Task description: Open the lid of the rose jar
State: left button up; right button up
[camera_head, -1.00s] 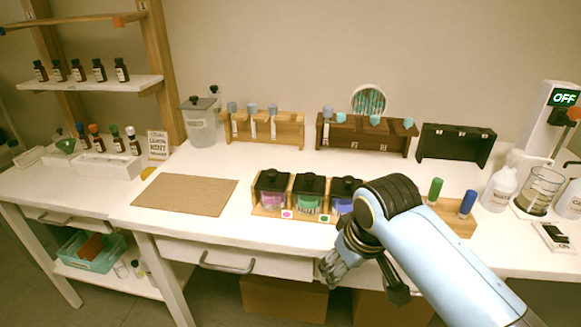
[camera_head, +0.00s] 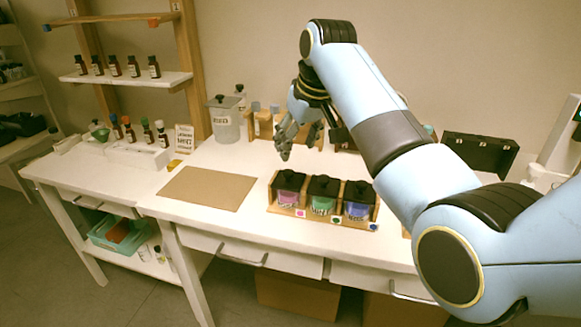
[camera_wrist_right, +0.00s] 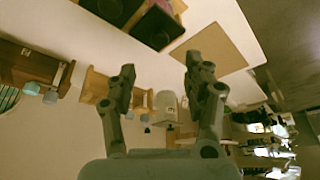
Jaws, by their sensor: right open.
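The jar with pink contents (camera_head: 290,182), which I take to be the rose jar, stands leftmost in a wooden rack with its black lid on. A green jar (camera_head: 322,194) and a blue jar (camera_head: 357,199) stand beside it, also with black lids. My right gripper (camera_head: 298,146) is open and empty, in the air above and behind the pink jar. In the right wrist view its two fingers (camera_wrist_right: 160,78) are spread apart. A black lid, seemingly the pink jar's (camera_wrist_right: 157,27), shows at the top there. My left gripper is out of view.
A brown mat (camera_head: 207,189) lies flat left of the rack. A lidded canister (camera_head: 224,122) and a wooden bottle stand (camera_head: 262,124) are at the back. A dark stand (camera_head: 480,153) is at the right. My right arm hides much of the table's right side.

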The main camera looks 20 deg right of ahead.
aim_at(289, 172)
jog(key=x, duration=0.9)
grip_shut()
